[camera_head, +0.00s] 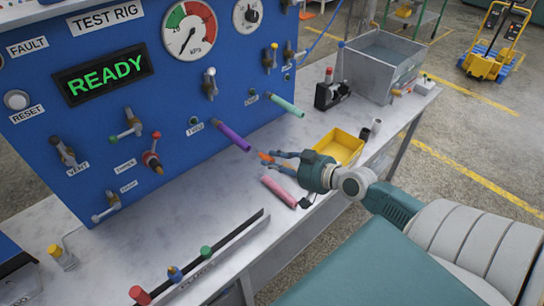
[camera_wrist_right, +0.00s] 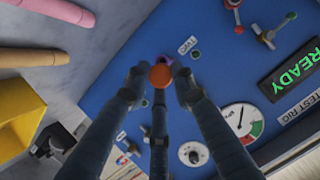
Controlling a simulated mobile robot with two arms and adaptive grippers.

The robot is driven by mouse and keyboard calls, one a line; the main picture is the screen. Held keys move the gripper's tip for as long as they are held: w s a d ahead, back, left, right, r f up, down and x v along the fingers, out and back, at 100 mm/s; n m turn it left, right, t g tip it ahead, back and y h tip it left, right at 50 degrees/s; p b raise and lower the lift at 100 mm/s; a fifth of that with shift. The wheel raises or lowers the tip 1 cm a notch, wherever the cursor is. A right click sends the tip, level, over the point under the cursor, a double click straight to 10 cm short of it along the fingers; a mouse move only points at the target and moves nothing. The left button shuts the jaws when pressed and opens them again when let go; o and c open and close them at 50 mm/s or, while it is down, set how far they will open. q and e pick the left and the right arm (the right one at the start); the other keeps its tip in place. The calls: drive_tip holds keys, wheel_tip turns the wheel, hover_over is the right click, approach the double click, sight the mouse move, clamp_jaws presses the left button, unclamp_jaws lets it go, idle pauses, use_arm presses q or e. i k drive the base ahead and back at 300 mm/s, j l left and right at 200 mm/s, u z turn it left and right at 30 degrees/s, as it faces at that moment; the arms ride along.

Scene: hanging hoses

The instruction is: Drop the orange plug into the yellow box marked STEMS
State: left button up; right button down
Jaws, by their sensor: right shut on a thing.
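The orange plug (camera_head: 265,157) is at the fingertips of my right gripper (camera_head: 276,160), just right of the free end of the purple hose (camera_head: 232,136), with a small gap in the picture. In the right wrist view, the orange plug (camera_wrist_right: 160,75) shows as a round end between the fingers of the gripper (camera_wrist_right: 160,92), which is shut on it. The yellow box (camera_head: 340,141) stands open on the bench behind my right gripper; no STEMS marking is readable. Part of the box also shows at the left of the wrist view (camera_wrist_right: 18,115). My left gripper is out of view.
The blue test rig panel (camera_head: 125,190) with valves stands at left. A green hose (camera_head: 287,106) sticks out of it, and a pink tube (camera_head: 279,191) lies near my gripper. A metal tank (camera_head: 385,65) and black holder (camera_head: 330,95) stand behind the box. A rail (camera_head: 215,265) lies along the bench front.

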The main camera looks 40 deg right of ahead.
sight(333, 152)
drive_tip(key=k+l, duration=0.1)
drive_tip(key=l, duration=0.45)
drive_tip(key=k+l, duration=0.1)
drive_tip(key=l, duration=0.45)
drive_tip(key=k+l, duration=0.1)
drive_tip(key=l, duration=0.45)
